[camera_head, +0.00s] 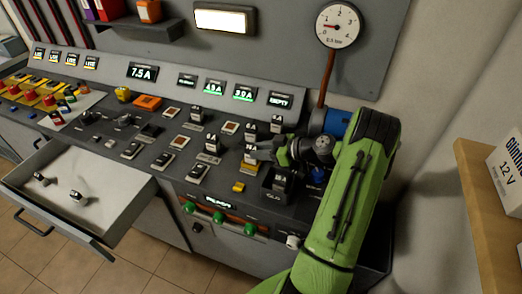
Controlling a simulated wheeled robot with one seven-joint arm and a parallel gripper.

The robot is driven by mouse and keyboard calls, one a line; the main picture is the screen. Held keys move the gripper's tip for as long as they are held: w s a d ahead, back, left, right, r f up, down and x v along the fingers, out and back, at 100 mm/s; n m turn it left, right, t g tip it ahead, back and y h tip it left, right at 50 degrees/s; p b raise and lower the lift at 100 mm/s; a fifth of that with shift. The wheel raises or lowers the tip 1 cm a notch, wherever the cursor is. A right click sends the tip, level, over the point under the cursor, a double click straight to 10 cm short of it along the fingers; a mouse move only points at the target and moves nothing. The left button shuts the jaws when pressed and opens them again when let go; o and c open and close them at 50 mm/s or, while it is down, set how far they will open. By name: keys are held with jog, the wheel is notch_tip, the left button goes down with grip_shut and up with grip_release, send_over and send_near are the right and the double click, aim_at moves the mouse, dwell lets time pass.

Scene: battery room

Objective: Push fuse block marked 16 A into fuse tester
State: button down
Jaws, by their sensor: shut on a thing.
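My gripper (262,150) is over the right part of the sloping grey console, its fingers pointing left. It is shut on a dark fuse block with a pale label (250,154). The block stands upright at the console face; the label is too small to read for sure, and I cannot tell whether its foot is seated. A black socket-like unit (279,184) is just below and right of my gripper. It may be the fuse tester, but its lettering is unreadable and part is hidden by my arm.
A yellow piece (239,187) lies below. An open drawer (120,214) juts out at left. A wooden shelf (480,190) with a white box (508,165) is at right.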

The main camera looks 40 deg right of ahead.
jog(key=shift+b, duration=0.4)
jog(key=shift+f+b, duration=0.7)
jog(key=shift+b, duration=0.05)
jog(key=c, duration=1.1)
grip_release()
jog(key=shift+r, duration=0.1)
jog(key=p+v, duration=0.1)
jog(key=v, duration=1)
jog(key=shift+p, duration=0.35)
jog(key=shift+w, duration=0.1)
